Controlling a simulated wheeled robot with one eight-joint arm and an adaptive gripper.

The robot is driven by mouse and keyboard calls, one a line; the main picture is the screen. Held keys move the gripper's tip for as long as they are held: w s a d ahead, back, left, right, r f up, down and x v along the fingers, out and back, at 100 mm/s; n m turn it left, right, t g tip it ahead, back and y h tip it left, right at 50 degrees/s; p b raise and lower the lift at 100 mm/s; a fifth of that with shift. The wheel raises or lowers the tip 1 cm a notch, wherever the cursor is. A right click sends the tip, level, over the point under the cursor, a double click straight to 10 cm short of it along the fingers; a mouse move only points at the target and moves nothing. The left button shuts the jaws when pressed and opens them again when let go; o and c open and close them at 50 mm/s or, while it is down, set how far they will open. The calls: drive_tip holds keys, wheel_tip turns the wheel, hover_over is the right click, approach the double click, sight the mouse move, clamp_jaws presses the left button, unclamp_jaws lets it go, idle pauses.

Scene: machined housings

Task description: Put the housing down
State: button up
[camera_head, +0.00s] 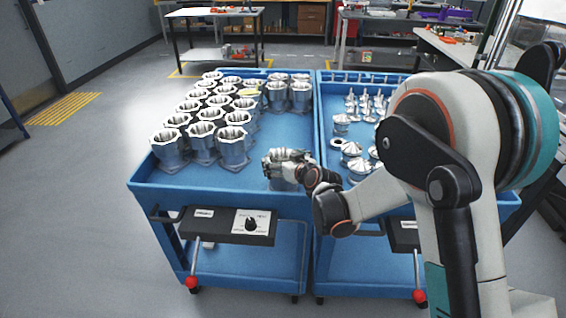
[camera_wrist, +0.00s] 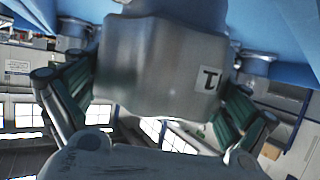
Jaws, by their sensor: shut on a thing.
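My gripper (camera_head: 291,160) is over the front right part of the left blue cart (camera_head: 215,188), near its inner edge. In the wrist view my gripper (camera_wrist: 155,115) has a finger on each side of a grey metal housing (camera_wrist: 155,65) marked with a dark "1" label, and is shut on it. In the head view the held housing (camera_head: 285,181) shows just below the fingers, partly hidden by them. Whether its base touches the cart top cannot be told.
Several octagonal housings (camera_head: 233,147) stand in rows on the left and back of the same cart. The right cart (camera_head: 330,100) carries several small finned metal parts (camera_head: 352,150). Bare blue surface (camera_head: 285,130) lies behind my gripper.

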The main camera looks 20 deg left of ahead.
drive_tip(key=o, duration=1.7)
drive_tip(key=shift+f, duration=0.1)
drive_tip(key=shift+s+d+r, duration=0.2)
drive_tip(key=shift+s+r, duration=0.05)
drive_tip(key=shift+r, duration=0.05)
drive_tip(key=p+v, duration=0.3)
drive_tip(key=v, duration=0.8)
drive_tip(key=shift+d+r, duration=0.1)
drive_tip(key=shift+d, duration=0.1)
